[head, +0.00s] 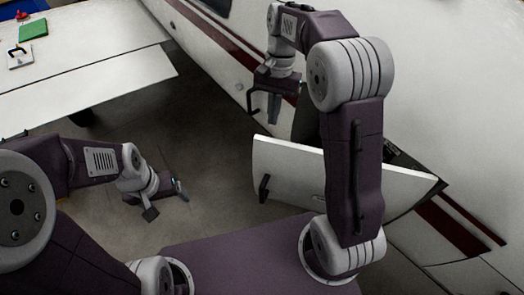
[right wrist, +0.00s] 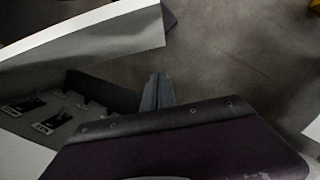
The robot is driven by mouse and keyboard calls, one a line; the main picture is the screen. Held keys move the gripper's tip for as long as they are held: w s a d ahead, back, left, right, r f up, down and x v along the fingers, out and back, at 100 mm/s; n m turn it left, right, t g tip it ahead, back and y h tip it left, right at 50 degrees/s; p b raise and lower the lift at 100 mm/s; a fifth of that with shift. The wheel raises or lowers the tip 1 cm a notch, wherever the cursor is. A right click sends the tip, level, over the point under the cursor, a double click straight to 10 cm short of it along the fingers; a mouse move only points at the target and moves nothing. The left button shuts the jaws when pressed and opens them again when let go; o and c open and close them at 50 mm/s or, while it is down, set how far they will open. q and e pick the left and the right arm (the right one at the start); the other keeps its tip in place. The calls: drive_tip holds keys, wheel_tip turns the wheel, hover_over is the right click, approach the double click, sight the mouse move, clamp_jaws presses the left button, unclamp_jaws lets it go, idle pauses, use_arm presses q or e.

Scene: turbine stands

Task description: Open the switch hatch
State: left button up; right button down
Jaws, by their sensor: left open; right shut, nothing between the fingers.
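The switch hatch (head: 290,170) is a white panel with a black handle (head: 263,188). It stands swung out from the aircraft's side, open. In the right wrist view the hatch (right wrist: 90,35) crosses the upper left, and the dark recess with switches (right wrist: 45,115) shows below it. My right gripper (head: 274,108) is shut and empty, fingers pointing down, above and beyond the panel, apart from the handle. Its closed fingers show in the wrist view (right wrist: 157,92). My left gripper (head: 167,195) is open and empty, low over the floor on the left. My right arm hides part of the hatch and recess.
The white fuselage (head: 440,90) with a dark red stripe fills the right side. A white wing-like surface (head: 90,85) at upper left carries a green block (head: 33,29) and a small white plate with a black handle (head: 20,56). Grey floor (head: 200,120) lies clear between.

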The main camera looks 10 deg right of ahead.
sight(266, 162)
use_arm(q)
drive_tip(key=shift+s+a+r+p, duration=0.15)
drive_tip(key=shift+s+r+p, duration=0.2)
drive_tip(key=shift+s+p, duration=0.2)
drive_tip(key=shift+s+a+r+p, duration=0.1)
drive_tip(key=shift+s+r+p, duration=0.3)
drive_tip(key=shift+s, duration=0.2)
use_arm(e)
drive_tip(key=s+a+f, duration=0.1)
drive_tip(key=s+f, duration=0.1)
drive_tip(key=f, duration=0.1)
drive_tip(key=s+a+f, duration=0.1)
drive_tip(key=s+f, duration=0.2)
drive_tip(key=f, duration=0.1)
drive_tip(key=s+a+f, duration=0.2)
drive_tip(key=s+f, duration=0.1)
drive_tip(key=f, duration=0.1)
drive_tip(key=shift+f, duration=0.1)
use_arm(q)
drive_tip(key=shift+w+f, duration=0.1)
drive_tip(key=shift+w, duration=0.05)
use_arm(e)
drive_tip(key=shift+w, duration=0.15)
